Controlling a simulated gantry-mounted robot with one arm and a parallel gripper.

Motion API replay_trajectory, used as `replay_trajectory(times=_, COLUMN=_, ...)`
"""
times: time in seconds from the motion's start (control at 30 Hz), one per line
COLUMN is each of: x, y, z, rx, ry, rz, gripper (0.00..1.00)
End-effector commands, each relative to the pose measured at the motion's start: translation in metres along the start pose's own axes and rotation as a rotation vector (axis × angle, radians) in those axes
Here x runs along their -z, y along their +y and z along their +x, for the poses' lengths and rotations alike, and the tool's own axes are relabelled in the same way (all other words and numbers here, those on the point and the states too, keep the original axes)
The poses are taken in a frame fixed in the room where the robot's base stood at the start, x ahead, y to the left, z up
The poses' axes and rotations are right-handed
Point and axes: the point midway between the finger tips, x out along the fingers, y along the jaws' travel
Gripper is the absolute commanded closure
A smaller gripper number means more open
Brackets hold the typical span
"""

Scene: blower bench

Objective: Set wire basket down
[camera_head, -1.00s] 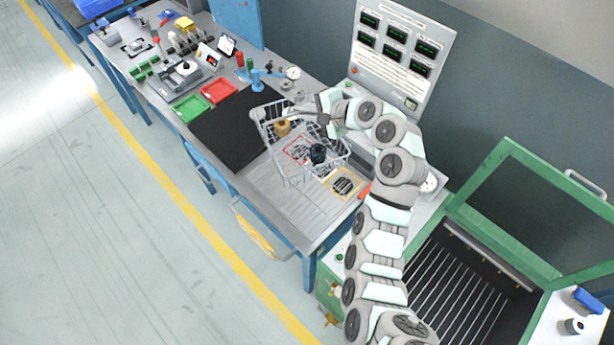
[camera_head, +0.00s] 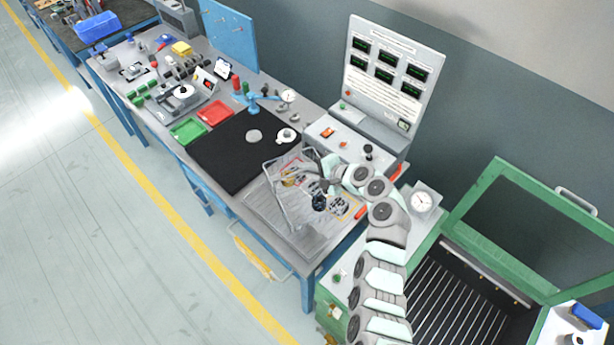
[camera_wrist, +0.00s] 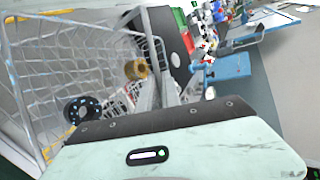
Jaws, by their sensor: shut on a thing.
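The wire basket (camera_head: 283,208) is a grey open mesh box over the right end of the bench. My gripper (camera_head: 326,184) is shut on its rear side. The wrist view shows the basket mesh (camera_wrist: 35,75) close on the left, slanted in the picture. A black round part (camera_head: 319,202) and a brass-coloured ring (camera_wrist: 136,69) show through the mesh. The basket stands over the ribbed bench area (camera_head: 258,208) and its printed, coloured squares. I cannot tell whether its bottom touches the bench.
A black mat (camera_head: 225,160) lies left of the basket with a grey disc (camera_head: 254,135) and a small white part (camera_head: 286,135) on it. Green (camera_head: 187,130) and red (camera_head: 215,111) trays lie beyond. A control panel (camera_head: 385,75) stands behind; a green-framed machine (camera_head: 480,215) is right.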

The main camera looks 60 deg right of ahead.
Motion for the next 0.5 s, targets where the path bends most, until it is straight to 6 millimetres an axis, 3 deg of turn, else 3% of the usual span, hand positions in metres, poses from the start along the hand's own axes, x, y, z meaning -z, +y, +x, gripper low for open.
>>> replay_trajectory(times=0.5, x=0.009, y=0.032, z=0.021, rx=0.004, ry=0.002, rz=0.000, gripper=1.00)
